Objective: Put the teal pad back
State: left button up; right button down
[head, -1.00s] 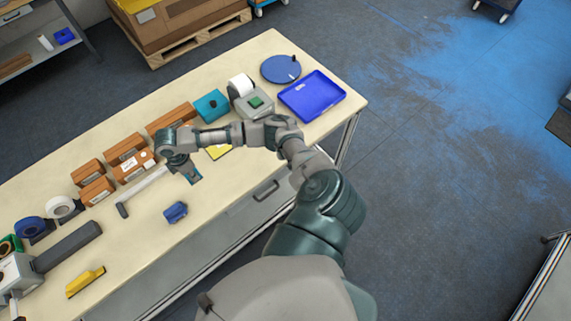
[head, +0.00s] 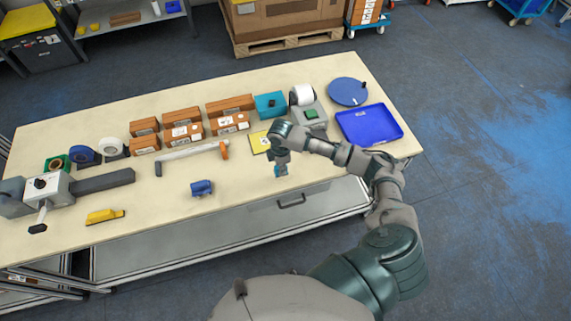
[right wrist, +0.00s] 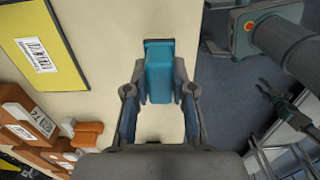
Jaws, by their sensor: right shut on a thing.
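My right gripper (right wrist: 160,85) is shut on the teal pad (right wrist: 157,72), a small blue-teal block held between its fingertips in the right wrist view. In the head view the right gripper (head: 281,168) points down near the table's front edge, and a bit of teal shows at its tip. Whether the pad touches the table is unclear.
A yellow labelled sheet (head: 258,142) lies just behind the gripper. Brown boxes (head: 182,133), a label roll device (head: 311,116) and a blue tray (head: 369,125) line the back. A long-handled tool (head: 190,152) and small blue block (head: 201,187) lie left.

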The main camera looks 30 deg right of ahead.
jog(key=d, duration=0.1)
jog(key=w+d, duration=0.1)
jog(key=d, duration=0.1)
jog(key=w+d, duration=0.1)
jog(key=shift+d+f, duration=0.15)
jog(key=shift+f, duration=0.45)
jog(key=shift+a+f+p, duration=0.2)
jog(key=shift+a+f, duration=0.05)
jog(key=shift+f, duration=0.3)
jog(key=shift+a+f+p, duration=0.2)
jog(key=shift+a+f, duration=0.05)
jog(key=shift+f, duration=0.3)
jog(key=shift+a+f, duration=0.2)
jog(key=shift+a, duration=0.15)
jog(key=c, duration=1)
grip_release()
jog(key=shift+d+f, duration=0.2)
jog(key=shift+d, duration=0.5)
jog(key=shift+a, duration=0.1)
jog(key=shift+a+r, duration=0.15)
jog(key=shift+r, duration=0.25)
pick_arm(q)
jog(key=shift+s+d+b, duration=0.25)
jog(key=shift+d+b, duration=0.3)
jog(key=shift+d, duration=0.25)
pick_arm(e)
jog(key=shift+r, duration=5.7)
